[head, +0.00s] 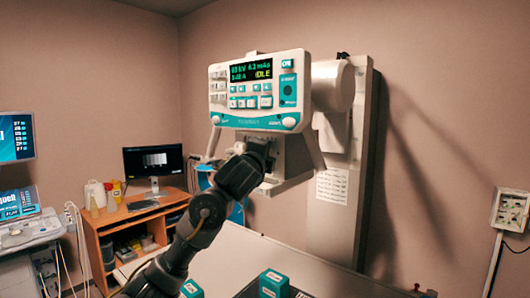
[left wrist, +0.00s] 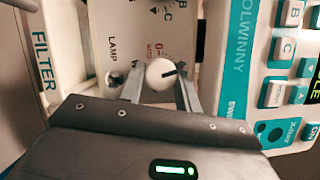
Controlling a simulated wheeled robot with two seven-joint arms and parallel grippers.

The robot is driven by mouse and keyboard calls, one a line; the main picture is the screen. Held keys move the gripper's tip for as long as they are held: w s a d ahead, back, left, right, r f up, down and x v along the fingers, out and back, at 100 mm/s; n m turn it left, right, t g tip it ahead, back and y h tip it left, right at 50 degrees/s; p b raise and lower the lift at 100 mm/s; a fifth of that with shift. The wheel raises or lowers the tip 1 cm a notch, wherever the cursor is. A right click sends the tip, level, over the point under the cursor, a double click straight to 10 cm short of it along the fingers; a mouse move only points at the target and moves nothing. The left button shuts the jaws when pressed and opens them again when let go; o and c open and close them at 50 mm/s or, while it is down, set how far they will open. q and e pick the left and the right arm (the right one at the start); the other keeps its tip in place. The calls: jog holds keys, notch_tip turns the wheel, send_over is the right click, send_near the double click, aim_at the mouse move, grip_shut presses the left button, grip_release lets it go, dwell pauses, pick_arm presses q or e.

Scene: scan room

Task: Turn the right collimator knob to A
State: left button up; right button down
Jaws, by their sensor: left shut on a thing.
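The collimator (head: 293,160) hangs under the control panel in the head view. My left gripper (head: 262,148) reaches up to it from below, and the knobs there are hidden from the head. In the left wrist view a round white knob (left wrist: 160,73) with a black pointer mark sits between the two fingers of my left gripper (left wrist: 160,85), which is shut on it. The mark points toward the right of that picture. Dial letters B and C show above the knob, with red print close to it. My right gripper is in neither view.
The control panel (head: 259,91) with its lit display stands just above the gripper. In the left wrist view a dark lamp button (left wrist: 115,79) lies left of the knob. Teal boxes (head: 273,284) stand on the table (head: 240,252) below. A desk (head: 130,220) is at the left.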

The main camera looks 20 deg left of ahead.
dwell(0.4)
pick_arm(q)
jog(key=o, duration=1)
jog(key=shift+s, duration=0.1)
jog(key=shift+s, duration=0.35)
jog(key=s, duration=0.3)
jog(key=s+b, duration=0.1)
jog(key=s, duration=0.5)
jog(key=shift+s+d+f+b, duration=0.35)
jog(key=shift+s+d+f, duration=0.05)
jog(key=shift+f, duration=0.1)
